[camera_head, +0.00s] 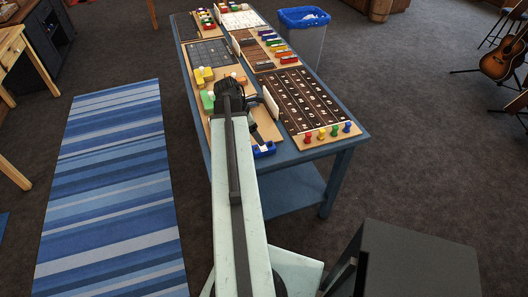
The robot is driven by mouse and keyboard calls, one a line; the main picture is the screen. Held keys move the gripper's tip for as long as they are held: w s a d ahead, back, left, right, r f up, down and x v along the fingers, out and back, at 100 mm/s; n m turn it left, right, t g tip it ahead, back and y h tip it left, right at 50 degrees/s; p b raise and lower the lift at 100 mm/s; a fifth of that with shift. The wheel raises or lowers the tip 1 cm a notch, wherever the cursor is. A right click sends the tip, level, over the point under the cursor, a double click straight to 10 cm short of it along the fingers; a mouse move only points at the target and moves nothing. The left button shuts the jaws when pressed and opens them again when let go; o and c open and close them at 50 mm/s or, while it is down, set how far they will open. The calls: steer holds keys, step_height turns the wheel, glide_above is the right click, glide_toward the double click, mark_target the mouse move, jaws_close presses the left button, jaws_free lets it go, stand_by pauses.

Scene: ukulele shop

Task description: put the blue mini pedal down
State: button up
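The blue mini pedal (264,150) is a small blue block with a dark top, seen at the near edge of the table, right of my arm. My gripper (262,139) is dark and reaches down to the pedal, seemingly shut on it. My arm hides part of the wrist and of the board below. I cannot tell whether the pedal touches the board or hangs just above it.
The blue table (338,145) holds several boards. A dark slotted board (303,100) with coloured pegs lies right of my gripper. Yellow blocks (204,75) and a green piece (207,100) lie left. A blue-lined bin (303,18) stands behind right.

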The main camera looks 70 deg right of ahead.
mark_target(265, 146)
steer(key=b+x, duration=0.2)
steer(key=shift+f+b, duration=0.35)
steer(key=shift+f, duration=0.1)
steer(key=b+x, duration=0.4)
steer(key=x, duration=0.1)
steer(key=shift+s+a+f+b, duration=0.1)
steer(key=shift+s+a+b, duration=0.15)
steer(key=shift+b, duration=0.15)
steer(key=shift+c, duration=0.3)
jaws_close()
